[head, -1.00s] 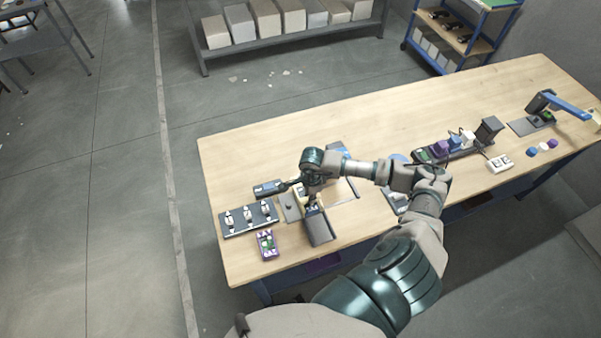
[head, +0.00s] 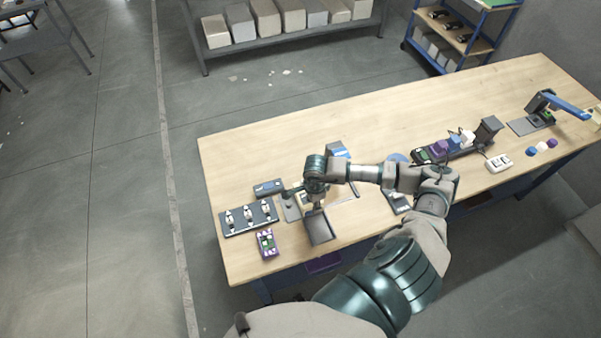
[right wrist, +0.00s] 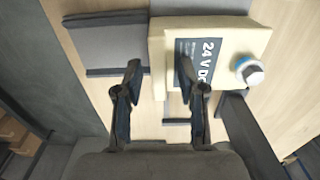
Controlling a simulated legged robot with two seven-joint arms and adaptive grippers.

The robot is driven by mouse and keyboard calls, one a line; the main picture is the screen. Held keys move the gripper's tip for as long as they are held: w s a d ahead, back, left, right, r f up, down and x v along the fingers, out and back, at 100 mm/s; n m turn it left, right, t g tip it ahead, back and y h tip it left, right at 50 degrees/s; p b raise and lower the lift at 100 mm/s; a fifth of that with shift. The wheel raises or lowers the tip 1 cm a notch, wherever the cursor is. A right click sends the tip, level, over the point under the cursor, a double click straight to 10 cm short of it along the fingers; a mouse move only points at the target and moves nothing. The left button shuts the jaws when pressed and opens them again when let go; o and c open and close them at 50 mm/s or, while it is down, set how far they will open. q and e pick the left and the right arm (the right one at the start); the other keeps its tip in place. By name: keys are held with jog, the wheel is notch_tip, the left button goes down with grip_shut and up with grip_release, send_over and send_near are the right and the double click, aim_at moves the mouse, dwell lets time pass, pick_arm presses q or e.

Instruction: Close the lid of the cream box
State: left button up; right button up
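The cream box (right wrist: 225,35) shows in the right wrist view, with a dark "24 V DC" label (right wrist: 199,62) and a blue-and-white knob (right wrist: 248,70) on its face. I cannot tell how its lid stands. My right gripper (right wrist: 159,75) is open and empty, its fingers apart; one fingertip overlaps the label in the picture, and I cannot tell if it touches. In the head view, my right gripper (head: 317,203) points down over the bench behind a dark grey tray-like part (head: 319,229), and my wrist largely hides the box. My left gripper is not in view.
On the wooden bench (head: 360,120), a dark rack with white parts (head: 248,217) and a purple tray (head: 267,244) lie left of the gripper. A blue-topped block (head: 338,150) stands behind my wrist. Devices (head: 460,142) stand to the right. The back middle is clear.

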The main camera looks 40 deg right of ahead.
jog(key=shift+r+p, duration=1.75)
jog(key=shift+r, duration=1.3)
jog(key=shift+f, duration=0.1)
